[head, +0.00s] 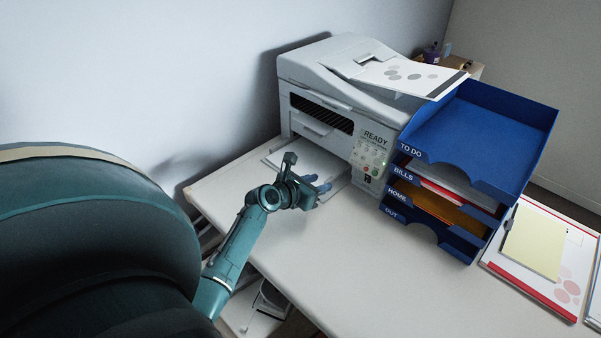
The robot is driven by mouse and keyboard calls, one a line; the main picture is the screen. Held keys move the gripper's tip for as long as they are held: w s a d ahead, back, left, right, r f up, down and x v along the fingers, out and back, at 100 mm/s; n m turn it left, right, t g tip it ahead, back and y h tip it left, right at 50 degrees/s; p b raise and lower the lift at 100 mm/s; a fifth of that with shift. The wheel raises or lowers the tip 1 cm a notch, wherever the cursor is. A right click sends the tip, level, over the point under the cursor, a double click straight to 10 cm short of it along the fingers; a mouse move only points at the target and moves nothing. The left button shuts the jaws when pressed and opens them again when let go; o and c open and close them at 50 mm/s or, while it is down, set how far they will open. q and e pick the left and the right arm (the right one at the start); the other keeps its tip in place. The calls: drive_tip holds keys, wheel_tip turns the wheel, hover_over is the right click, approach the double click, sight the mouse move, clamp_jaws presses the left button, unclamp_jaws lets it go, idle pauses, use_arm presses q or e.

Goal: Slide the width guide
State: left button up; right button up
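The white printer (340,90) stands at the back of the desk, with a pale tray (330,168) pulled out low at its front. Small blue parts (324,187), which look like the width guide, show on the tray just right of my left gripper. My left gripper (299,181) is over the tray's front, its fingers apart and nothing seen between them. It hides part of the tray and perhaps part of the guide. I cannot tell whether it touches the guide. My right gripper is not in view.
A blue stack of letter trays (480,135) stands right of the printer. A printed sheet (400,76) lies on the printer's top. A folder with a yellow pad (535,240) lies at the right. The desk (370,265) is clear in front.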

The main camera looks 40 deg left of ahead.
use_arm(q)
drive_tip(key=p+v, duration=0.1)
drive_tip(key=v, duration=0.8)
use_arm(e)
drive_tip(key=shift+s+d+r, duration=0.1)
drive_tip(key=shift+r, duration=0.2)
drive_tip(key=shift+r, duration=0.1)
